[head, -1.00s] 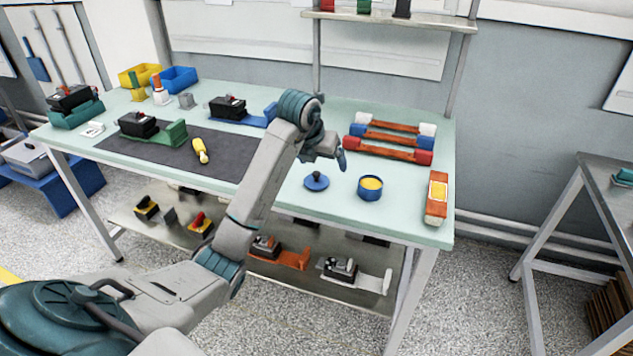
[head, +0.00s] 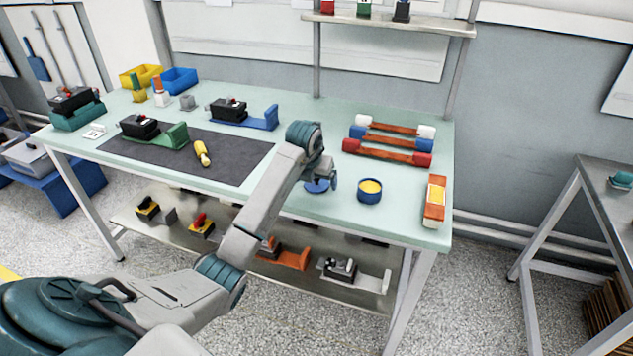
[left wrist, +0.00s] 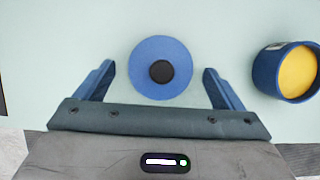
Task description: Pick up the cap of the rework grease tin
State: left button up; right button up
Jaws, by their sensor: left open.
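The cap is a blue disc with a black knob (left wrist: 161,71) and lies flat on the bench top. In the head view the blue cap (head: 316,187) is partly hidden by my left gripper (head: 326,181). In the left wrist view my left gripper (left wrist: 158,82) is open, with its fingers on either side of the cap and apart from it. The gripper is pointed down over the cap; its exact height above it is hard to tell. The open blue tin with yellow grease (head: 370,190) stands to the right of the cap, and it also shows in the left wrist view (left wrist: 288,72). My right gripper is not in view.
Red, blue and white-ended bars (head: 395,142) lie behind the tin. A dark mat (head: 235,160) with a yellow-handled tool (head: 202,153) is to the left.

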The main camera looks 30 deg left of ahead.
pick_arm(q)
jog(key=shift+w+f, duration=0.1)
jog(key=shift+f, duration=0.15)
jog(key=c, duration=1.1)
jog(key=shift+o, duration=0.2)
jog(key=shift+r, duration=0.1)
